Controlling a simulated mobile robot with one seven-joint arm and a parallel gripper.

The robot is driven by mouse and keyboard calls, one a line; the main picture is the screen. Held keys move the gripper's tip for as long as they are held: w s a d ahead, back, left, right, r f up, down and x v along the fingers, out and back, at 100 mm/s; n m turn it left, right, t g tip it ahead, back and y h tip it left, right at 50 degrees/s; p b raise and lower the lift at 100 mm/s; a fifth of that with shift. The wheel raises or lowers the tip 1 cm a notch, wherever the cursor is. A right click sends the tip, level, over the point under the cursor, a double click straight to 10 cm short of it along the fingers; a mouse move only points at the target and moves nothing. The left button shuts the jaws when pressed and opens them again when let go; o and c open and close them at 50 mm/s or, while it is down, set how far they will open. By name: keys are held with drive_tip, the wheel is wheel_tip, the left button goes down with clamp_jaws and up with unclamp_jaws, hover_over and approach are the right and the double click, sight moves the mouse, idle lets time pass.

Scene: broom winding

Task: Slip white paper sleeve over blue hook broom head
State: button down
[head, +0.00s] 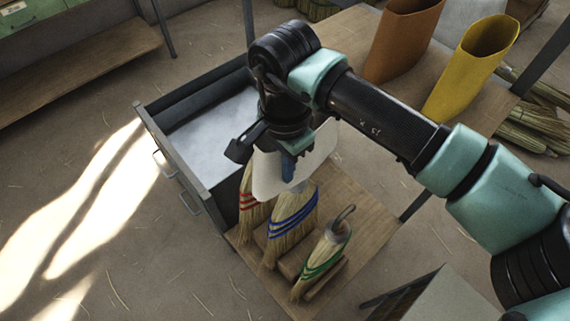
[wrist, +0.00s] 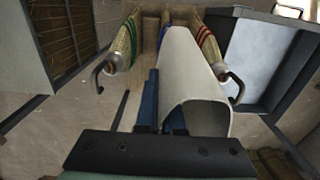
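The white paper sleeve (head: 268,176) is in my gripper (head: 289,170), which is shut on its rim wall. In the wrist view the sleeve (wrist: 190,70) points away, narrowing toward the brooms, with blue fingers (wrist: 160,115) at its near left edge. The blue-banded broom (head: 291,222) stands in the middle of a row, bristles low. The sleeve hides its upper part and hook; I cannot tell whether the sleeve is around it or just above it. In the wrist view its blue bands (wrist: 165,30) show left of the sleeve.
The red-banded broom (head: 250,205) stands to the left and the green-banded broom (head: 325,258), with a bare hook, to the right, both close by. Orange (head: 403,40) and yellow (head: 470,65) sleeves stand on a shelf behind my arm.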

drive_tip(key=shift+f, duration=0.3)
drive_tip(key=shift+f+b, duration=4.05)
drive_tip(key=shift+f, duration=0.35)
drive_tip(key=shift+f, duration=0.1)
drive_tip(key=shift+f+b, duration=3.55)
drive_tip(key=shift+f, duration=0.4)
wheel_tip(320, 180, up, 27)
drive_tip(key=p, duration=1.7)
hover_over(285, 188)
drive_tip(key=shift+w, duration=0.15)
